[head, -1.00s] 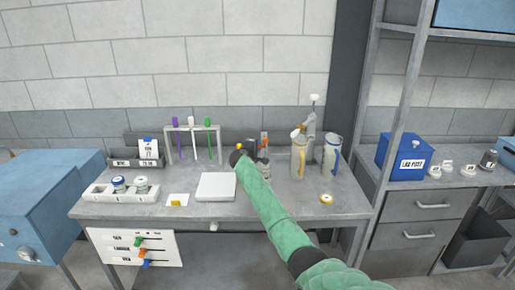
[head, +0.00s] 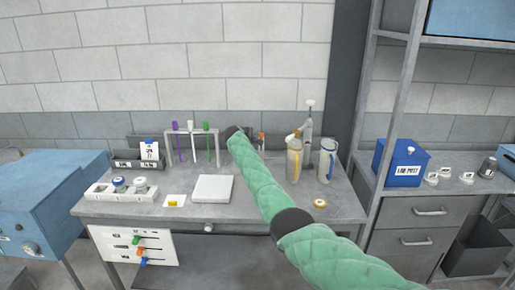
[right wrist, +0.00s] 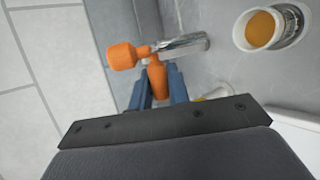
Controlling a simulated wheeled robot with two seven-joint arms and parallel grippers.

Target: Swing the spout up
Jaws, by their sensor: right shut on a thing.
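In the right wrist view my right gripper (right wrist: 158,82) has two blue fingers shut around an orange tapered piece (right wrist: 157,77). A second orange knob (right wrist: 122,57) and a shiny metal tube (right wrist: 183,46) join it at its far end, the tube pointing right. I cannot tell for sure which of these parts is the spout. In the head view an orange part (head: 261,136) shows just right of my green-sleeved right arm, at the back of the bench. The arm hides my gripper there. My left gripper is not in view.
A jug with amber contents (head: 294,160) and a blue-handled jug (head: 327,161) stand right of my arm. A white cup with amber contents (right wrist: 264,28) is near the tube. A test-tube rack (head: 194,130) and a white plate (head: 212,188) are to the left on the bench (head: 240,213).

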